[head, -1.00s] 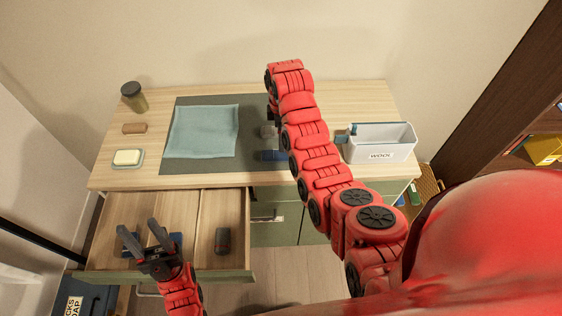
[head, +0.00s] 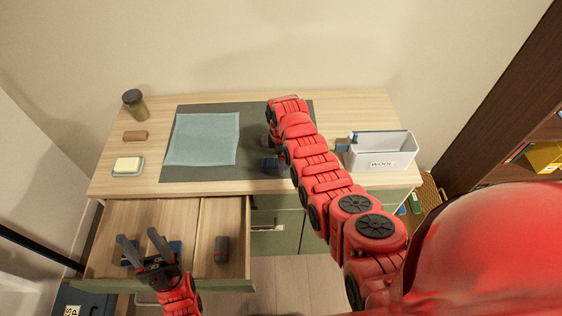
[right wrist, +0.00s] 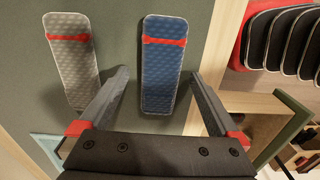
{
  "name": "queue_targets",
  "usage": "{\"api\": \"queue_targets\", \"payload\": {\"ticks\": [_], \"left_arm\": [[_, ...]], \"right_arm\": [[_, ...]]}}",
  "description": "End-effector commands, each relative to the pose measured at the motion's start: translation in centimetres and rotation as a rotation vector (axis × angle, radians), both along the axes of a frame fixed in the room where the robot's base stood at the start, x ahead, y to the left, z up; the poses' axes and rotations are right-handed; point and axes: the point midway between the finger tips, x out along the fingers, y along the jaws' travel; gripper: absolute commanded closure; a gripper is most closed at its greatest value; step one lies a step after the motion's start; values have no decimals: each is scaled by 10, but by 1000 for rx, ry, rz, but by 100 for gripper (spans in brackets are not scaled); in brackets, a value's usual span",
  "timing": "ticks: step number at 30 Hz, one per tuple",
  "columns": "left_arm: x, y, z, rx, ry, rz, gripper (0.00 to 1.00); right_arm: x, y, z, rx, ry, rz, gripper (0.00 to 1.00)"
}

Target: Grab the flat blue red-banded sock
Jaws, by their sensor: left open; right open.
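The flat blue sock with a red band (right wrist: 163,70) lies on the dark mat in the right wrist view. It also shows in the head view (head: 272,166), partly hidden by my right arm. A flat grey sock with a red band (right wrist: 72,60) lies beside it, to the left in the wrist view. My right gripper (right wrist: 158,76) is open and empty, its fingertips showing on either side of the blue sock; I cannot tell its height above it. My left gripper (head: 138,236) is open and empty over the open drawer (head: 185,215).
The drawer holds blue items (head: 175,247) and a dark roll with red (head: 222,249). On the desk are a light blue cloth (head: 203,139), a soap dish (head: 128,167), a brown bar (head: 135,136), a jar (head: 135,105) and a white bin labelled WOOL (head: 381,154).

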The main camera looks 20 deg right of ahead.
Motion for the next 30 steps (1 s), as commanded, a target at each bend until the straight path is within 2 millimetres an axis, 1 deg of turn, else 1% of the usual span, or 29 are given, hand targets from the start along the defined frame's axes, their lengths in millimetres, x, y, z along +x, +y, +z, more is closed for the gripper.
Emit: {"api": "queue_targets", "payload": {"ticks": [9, 11, 12, 14, 15, 24, 30], "left_arm": [[0, 0, 1, 0, 0, 0, 50], [0, 0, 1, 0, 0, 0, 50], [0, 0, 1, 0, 0, 0, 50], [0, 0, 1, 0, 0, 0, 50], [0, 0, 1, 0, 0, 0, 50], [0, 0, 1, 0, 0, 0, 50], [0, 0, 1, 0, 0, 0, 50]], "right_arm": [[-1, 0, -4, 0, 1, 0, 3], [-1, 0, -4, 0, 0, 0, 13], [-1, 0, -4, 0, 1, 0, 20], [-1, 0, -4, 0, 1, 0, 31], [-1, 0, -4, 0, 1, 0, 38], [-1, 0, -4, 0, 1, 0, 91], [-1, 0, -4, 0, 1, 0, 92]]}}
